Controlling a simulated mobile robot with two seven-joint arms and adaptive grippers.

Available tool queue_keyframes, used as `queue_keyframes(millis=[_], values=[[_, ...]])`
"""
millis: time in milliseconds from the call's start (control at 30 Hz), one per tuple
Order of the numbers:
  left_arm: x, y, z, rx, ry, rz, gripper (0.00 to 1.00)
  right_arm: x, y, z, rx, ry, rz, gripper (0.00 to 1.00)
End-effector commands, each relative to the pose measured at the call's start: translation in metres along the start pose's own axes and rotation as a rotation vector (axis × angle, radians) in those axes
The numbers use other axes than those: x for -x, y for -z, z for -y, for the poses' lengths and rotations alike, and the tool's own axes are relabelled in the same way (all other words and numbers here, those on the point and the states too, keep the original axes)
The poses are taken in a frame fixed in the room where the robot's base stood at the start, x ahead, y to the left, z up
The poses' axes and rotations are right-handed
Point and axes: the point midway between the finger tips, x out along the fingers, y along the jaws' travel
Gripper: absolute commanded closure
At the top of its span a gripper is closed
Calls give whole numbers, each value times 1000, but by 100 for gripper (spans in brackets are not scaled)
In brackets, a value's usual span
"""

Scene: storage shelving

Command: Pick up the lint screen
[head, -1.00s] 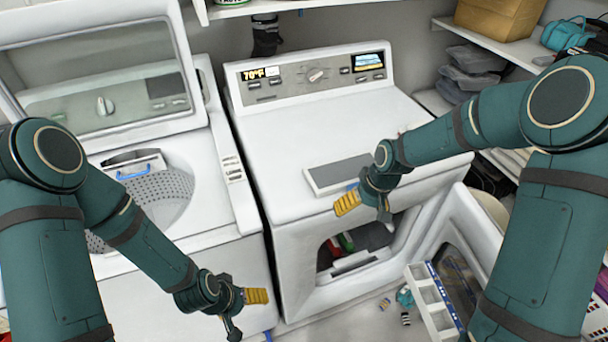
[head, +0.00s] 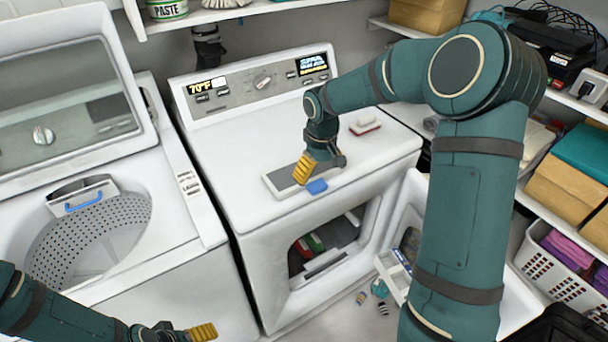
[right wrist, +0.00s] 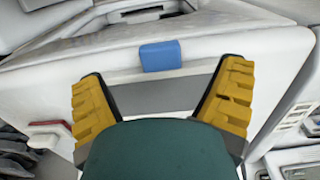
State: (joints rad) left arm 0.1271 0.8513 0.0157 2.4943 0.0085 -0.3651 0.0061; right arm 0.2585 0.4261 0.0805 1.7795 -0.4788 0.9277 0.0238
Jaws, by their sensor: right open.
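The lint screen shows on the dryer top near its front edge. It has a flat grey panel (head: 279,180) and a blue tab (head: 317,187) at the panel's front side. My right gripper (head: 320,170) is open just over the panel, close behind the tab, and hides part of the panel. In the right wrist view the blue tab (right wrist: 160,55) lies beyond and between the spread yellow fingers, with the grey panel (right wrist: 160,98) between them. I cannot tell whether anything touches. My left gripper (head: 190,333) is at the bottom edge of the head view, partly cut off.
The dryer's front door stands open at the right, with coloured items in the drum opening. A small red and white object (head: 365,126) lies on the dryer top behind my right gripper. The open washer (head: 160,262) is at left. A white basket (head: 548,272) stands at right.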

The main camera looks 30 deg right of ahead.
Motion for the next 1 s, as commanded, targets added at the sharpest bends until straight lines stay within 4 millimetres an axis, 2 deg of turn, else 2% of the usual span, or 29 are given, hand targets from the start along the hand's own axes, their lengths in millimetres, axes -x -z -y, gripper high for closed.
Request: queue_keyframes(millis=[267, 533, 800, 967, 1000], values=[[-2, -1, 1, 0, 0, 2, 19, -18, 1, 0, 0, 1, 1, 8], [-8, -4, 3, -2, -1, 7, 19, -54, 2, -1, 1, 1, 1, 8], [-7, -4, 3, -2, -1, 8, 19, -57, 2, -1, 0, 0, -1, 10], [-7, -4, 3, -2, -1, 8, 19, -57, 2, -1, 0, 0, -1, 66], [-7, -4, 3, -2, -1, 8, 19, -57, 2, -1, 0, 0, -1, 80]])
